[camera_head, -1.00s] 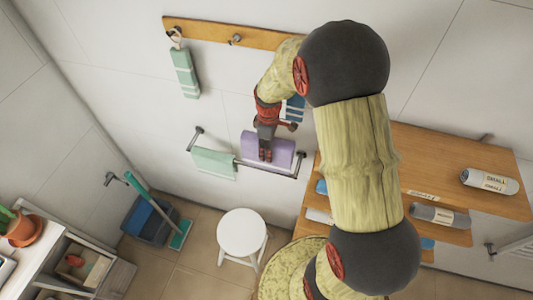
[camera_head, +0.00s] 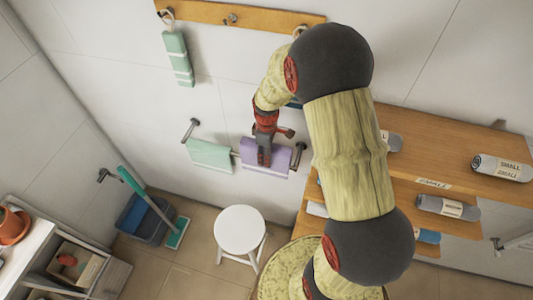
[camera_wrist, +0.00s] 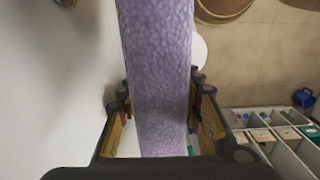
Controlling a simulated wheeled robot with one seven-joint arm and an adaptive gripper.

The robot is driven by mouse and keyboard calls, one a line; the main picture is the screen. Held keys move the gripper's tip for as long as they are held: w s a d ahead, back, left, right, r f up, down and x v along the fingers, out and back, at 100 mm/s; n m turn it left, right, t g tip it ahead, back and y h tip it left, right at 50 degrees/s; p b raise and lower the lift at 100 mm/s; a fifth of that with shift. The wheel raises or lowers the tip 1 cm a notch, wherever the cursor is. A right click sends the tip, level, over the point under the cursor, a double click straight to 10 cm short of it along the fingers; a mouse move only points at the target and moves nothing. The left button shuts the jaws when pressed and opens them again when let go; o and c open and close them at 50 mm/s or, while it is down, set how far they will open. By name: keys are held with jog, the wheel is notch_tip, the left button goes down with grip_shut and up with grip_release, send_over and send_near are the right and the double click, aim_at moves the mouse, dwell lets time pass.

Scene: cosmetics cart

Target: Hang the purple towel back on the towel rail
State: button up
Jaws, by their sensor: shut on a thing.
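The purple towel (camera_head: 251,149) is at the right part of the towel rail (camera_head: 235,153) in the head view. It covers the bar there; I cannot tell whether it is draped over the bar or only in front of it. My gripper (camera_head: 264,158) is shut on the towel from above. In the wrist view the purple towel (camera_wrist: 158,60) runs as a long strip between the fingers of my gripper (camera_wrist: 163,115). The rail is not clearly visible in the wrist view.
A green towel (camera_head: 209,156) hangs on the left part of the rail. Another green towel (camera_head: 178,60) hangs from the wooden hook board (camera_head: 205,14). A white stool (camera_head: 240,230) stands below. Wooden shelves (camera_head: 450,170) with rolled towels stand to the right.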

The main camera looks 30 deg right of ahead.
notch_tip(320, 180, down, 9)
jog(key=b, duration=0.5)
jog(key=shift+r, duration=0.2)
dwell(0.3)
jog(key=o, duration=1.4)
jog(key=shift+o, duration=0.2)
notch_tip(320, 180, up, 12)
